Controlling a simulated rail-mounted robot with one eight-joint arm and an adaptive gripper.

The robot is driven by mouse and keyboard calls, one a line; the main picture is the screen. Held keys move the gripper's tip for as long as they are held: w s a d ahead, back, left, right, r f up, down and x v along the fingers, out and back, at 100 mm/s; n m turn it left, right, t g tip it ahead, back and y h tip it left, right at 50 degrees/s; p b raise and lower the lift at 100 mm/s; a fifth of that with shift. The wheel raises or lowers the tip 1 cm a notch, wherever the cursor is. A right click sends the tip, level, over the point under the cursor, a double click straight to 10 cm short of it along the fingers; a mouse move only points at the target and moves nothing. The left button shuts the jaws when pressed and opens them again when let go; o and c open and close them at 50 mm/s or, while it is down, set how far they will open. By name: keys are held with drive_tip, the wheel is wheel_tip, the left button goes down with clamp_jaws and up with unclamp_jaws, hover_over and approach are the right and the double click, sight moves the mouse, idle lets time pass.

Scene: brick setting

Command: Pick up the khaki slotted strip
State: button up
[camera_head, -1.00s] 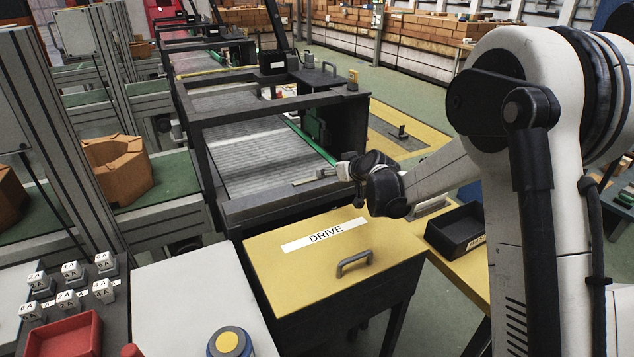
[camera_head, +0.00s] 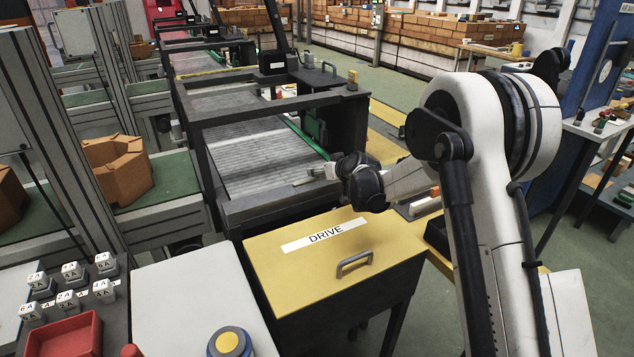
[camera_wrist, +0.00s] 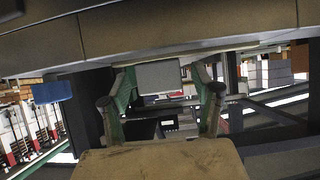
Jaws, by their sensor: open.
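I cannot pick out the khaki slotted strip for certain in either view. In the head view, my gripper (camera_head: 332,171) is at the end of my arm, by the near right corner of the roller conveyor's dark frame. It is small there, and a thin pale piece (camera_head: 303,182) shows at its tip; I cannot tell if that is part of it. In the wrist view, the two fingers of my gripper (camera_wrist: 161,97) stand wide apart, open, with nothing visible clasped between them. A plain tan surface (camera_wrist: 160,160) fills the bottom centre; I cannot tell what it is.
A yellow box marked DRIVE (camera_head: 375,273) with a handle stands in front of the roller conveyor (camera_head: 255,150). A black tray (camera_head: 437,235) is partly hidden behind my arm. A red tray (camera_head: 65,335) and lettered blocks (camera_head: 70,285) are at left. The white panel (camera_head: 190,300) looks mostly clear.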

drive_tip(key=shift+c, duration=0.5)
drive_tip(key=c, duration=1.2)
drive_tip(key=shift+c, duration=0.2)
